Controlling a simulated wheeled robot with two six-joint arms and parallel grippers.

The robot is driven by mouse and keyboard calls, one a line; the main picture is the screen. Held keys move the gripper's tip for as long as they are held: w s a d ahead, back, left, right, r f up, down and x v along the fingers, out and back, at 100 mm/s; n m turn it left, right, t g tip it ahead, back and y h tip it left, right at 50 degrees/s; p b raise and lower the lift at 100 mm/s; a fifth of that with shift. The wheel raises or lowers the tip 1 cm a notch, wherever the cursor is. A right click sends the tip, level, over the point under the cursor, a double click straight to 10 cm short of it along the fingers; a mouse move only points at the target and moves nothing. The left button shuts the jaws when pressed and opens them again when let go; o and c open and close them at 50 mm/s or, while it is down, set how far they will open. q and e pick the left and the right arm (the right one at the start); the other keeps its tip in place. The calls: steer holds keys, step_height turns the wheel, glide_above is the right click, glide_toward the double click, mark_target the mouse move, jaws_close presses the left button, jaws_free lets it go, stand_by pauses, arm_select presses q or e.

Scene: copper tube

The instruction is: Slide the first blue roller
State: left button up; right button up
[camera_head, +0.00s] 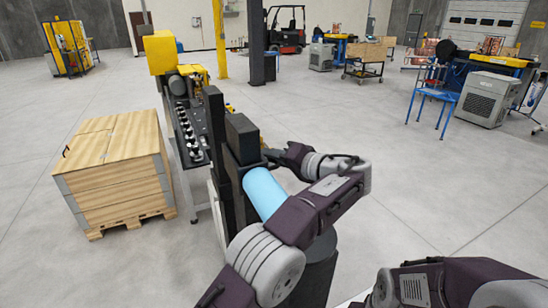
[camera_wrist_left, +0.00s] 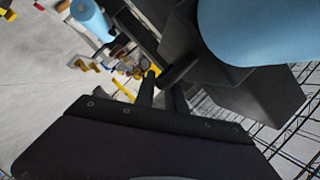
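A light blue roller (camera_head: 264,192) lies in a black upright frame (camera_head: 242,140) in the head view, its near end toward me. The same kind of blue surface (camera_wrist_left: 265,28) fills the top right of the left wrist view, close by. A second blue roller (camera_wrist_left: 91,17) shows at its top left. My left gripper (camera_head: 273,156) is beside the frame, just beyond the blue roller. In the left wrist view its dark fingers (camera_wrist_left: 164,86) are near black frame parts; whether they are apart or touch anything is unclear. My right gripper is out of view.
A wooden crate (camera_head: 118,170) on a pallet stands at the left. A machine with a row of rollers (camera_head: 190,135) extends behind the frame. A blue stool (camera_head: 433,100) and grey cabinet (camera_head: 488,100) stand far right. Open floor lies right of my left arm.

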arm_select(q)
steer(key=shift+o, duration=1.1)
steer(key=shift+a, duration=0.15)
steer(key=shift+s+a, duration=0.1)
steer(key=shift+s, duration=0.05)
steer(key=shift+s+d, duration=0.15)
steer(key=shift+d, duration=0.2)
steer(key=v, duration=0.8)
steer(key=shift+s+r, duration=0.2)
